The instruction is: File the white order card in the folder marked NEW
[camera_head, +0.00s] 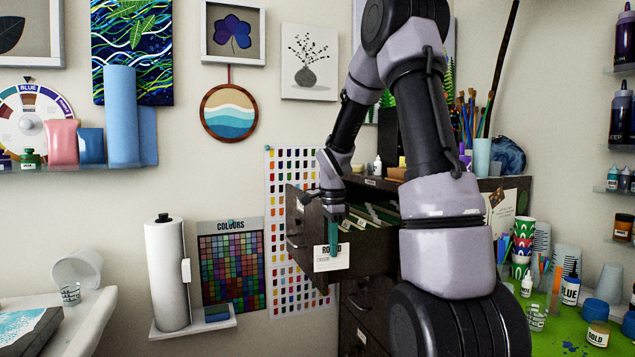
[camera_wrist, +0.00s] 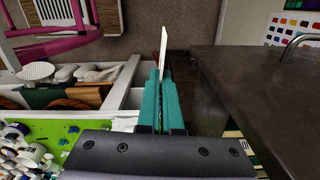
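My gripper (camera_head: 333,238) points down, its teal fingers shut on the white order card (camera_head: 325,262), which has large dark print only partly readable. The card hangs in front of the near side of an open drawer (camera_head: 378,252) in a dark cabinet. In the wrist view the card (camera_wrist: 163,48) shows nearly edge-on between the fingertips (camera_wrist: 160,80), beside the dark drawer front (camera_wrist: 250,85) with its metal handle. Green and pale folders (camera_head: 372,217) stand in the drawer. My arm partly hides them, and no NEW mark is readable.
Colour charts (camera_head: 285,170) hang on the wall behind. A small shelf with a paper roll (camera_head: 168,275) is at left. A green work surface (camera_head: 560,335) with cups and bottles is at right. The wrist view shows a pink frame (camera_wrist: 60,40) and white-edged compartments.

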